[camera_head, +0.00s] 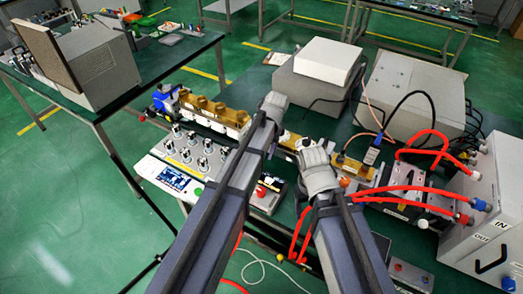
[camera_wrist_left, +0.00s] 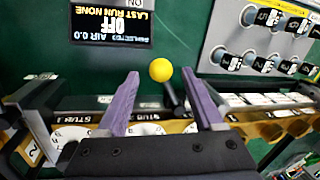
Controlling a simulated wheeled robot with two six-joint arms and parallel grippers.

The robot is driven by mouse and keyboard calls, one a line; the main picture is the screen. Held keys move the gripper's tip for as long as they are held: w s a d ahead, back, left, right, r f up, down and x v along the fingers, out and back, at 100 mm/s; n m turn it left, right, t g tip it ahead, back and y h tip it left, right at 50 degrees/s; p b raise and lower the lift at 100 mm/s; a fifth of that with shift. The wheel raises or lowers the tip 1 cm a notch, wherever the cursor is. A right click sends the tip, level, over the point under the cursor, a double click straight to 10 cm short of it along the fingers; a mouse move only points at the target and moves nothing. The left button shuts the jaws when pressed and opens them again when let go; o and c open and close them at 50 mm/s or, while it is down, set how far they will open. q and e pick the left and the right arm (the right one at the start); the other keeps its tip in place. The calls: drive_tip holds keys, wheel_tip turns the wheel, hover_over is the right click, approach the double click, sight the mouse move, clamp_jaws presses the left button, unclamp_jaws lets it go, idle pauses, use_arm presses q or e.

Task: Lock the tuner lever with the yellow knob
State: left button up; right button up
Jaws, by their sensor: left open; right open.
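The yellow knob (camera_wrist_left: 160,70) shows in the left wrist view as a ball on the end of a short dark tuner lever (camera_wrist_left: 171,94). My left gripper (camera_wrist_left: 160,76) is open. Its two purple fingers stand either side of the knob in the picture; I cannot tell whether the knob is at their depth, and no contact shows. In the head view my left gripper (camera_head: 273,104) is over the bench beside the brass tuner row (camera_head: 220,112), and the knob is hidden there. My right gripper (camera_head: 316,160) is open and holds nothing that I can see, over the bench's middle.
White stub dials (camera_wrist_left: 68,137) lie below the fingers in the wrist view. A display (camera_wrist_left: 112,25) reads OFF. Red hoses (camera_head: 405,190) and a grey box (camera_head: 490,215) crowd the right.

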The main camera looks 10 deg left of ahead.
use_arm(q)
wheel_tip(320, 180, up, 6)
drive_tip(key=d+p, duration=0.1)
drive_tip(key=p, duration=0.4)
use_arm(e)
wheel_tip(320, 180, up, 6)
use_arm(q)
drive_tip(key=shift+s+d, duration=0.15)
drive_tip(key=s+d+m, duration=0.1)
drive_tip(key=s+d, duration=0.1)
drive_tip(key=s, duration=0.8)
drive_tip(key=s+d+m+h, duration=0.1)
drive_tip(key=s+d, duration=0.1)
drive_tip(key=s, duration=0.8)
drive_tip(key=shift+s+d+g, duration=0.25)
drive_tip(key=shift+d+g, duration=0.05)
drive_tip(key=shift+f, duration=0.1)
